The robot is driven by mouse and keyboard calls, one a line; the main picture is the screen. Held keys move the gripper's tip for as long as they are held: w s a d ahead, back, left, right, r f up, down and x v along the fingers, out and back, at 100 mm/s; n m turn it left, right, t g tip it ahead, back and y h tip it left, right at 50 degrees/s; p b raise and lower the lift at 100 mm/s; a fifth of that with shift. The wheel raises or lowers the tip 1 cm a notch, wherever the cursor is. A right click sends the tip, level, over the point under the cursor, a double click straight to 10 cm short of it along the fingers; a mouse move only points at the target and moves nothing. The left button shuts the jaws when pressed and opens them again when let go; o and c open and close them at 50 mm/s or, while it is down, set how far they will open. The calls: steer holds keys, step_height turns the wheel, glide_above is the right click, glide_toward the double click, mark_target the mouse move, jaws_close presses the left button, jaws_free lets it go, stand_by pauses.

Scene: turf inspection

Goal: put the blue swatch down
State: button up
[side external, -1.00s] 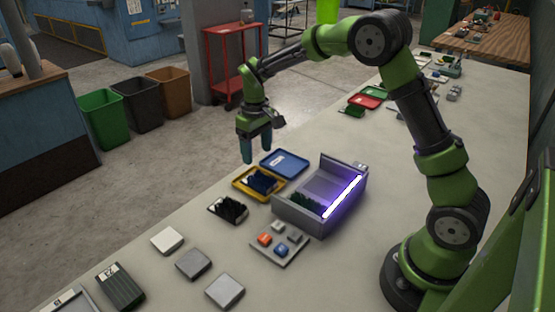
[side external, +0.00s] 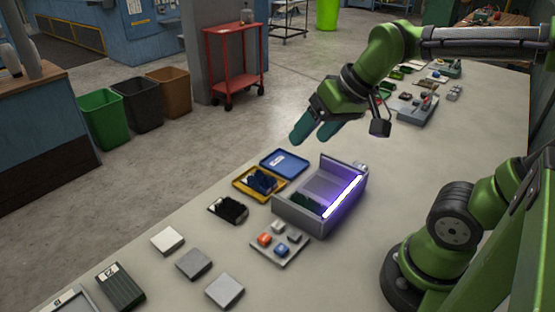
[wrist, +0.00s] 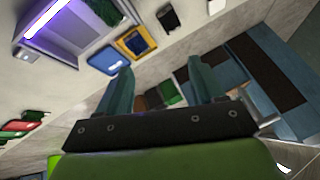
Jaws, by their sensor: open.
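The blue swatch (side external: 262,180) lies in the yellow tray (side external: 239,184), left of the light box. It also shows in the wrist view (wrist: 135,42), inside the yellow rim. My gripper (side external: 311,138) is open and empty, raised well above the bench and apart from the swatch, its fingers tilted down to the left. In the wrist view my gripper (wrist: 160,66) has its two teal fingers wide apart with nothing between them.
A blue tray (side external: 285,162) sits behind the yellow one. The grey light box (side external: 298,218), with a lit purple strip, holds a green swatch (side external: 304,203). A black swatch (side external: 229,208), a button panel (side external: 265,254) and several flat blocks lie nearer. The bench right of the box is clear.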

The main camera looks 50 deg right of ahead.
steer(key=s, duration=0.2)
steer(key=s+f+t, duration=0.1)
steer(key=shift+s+a+m, duration=0.3)
steer(key=shift+s+a, duration=0.05)
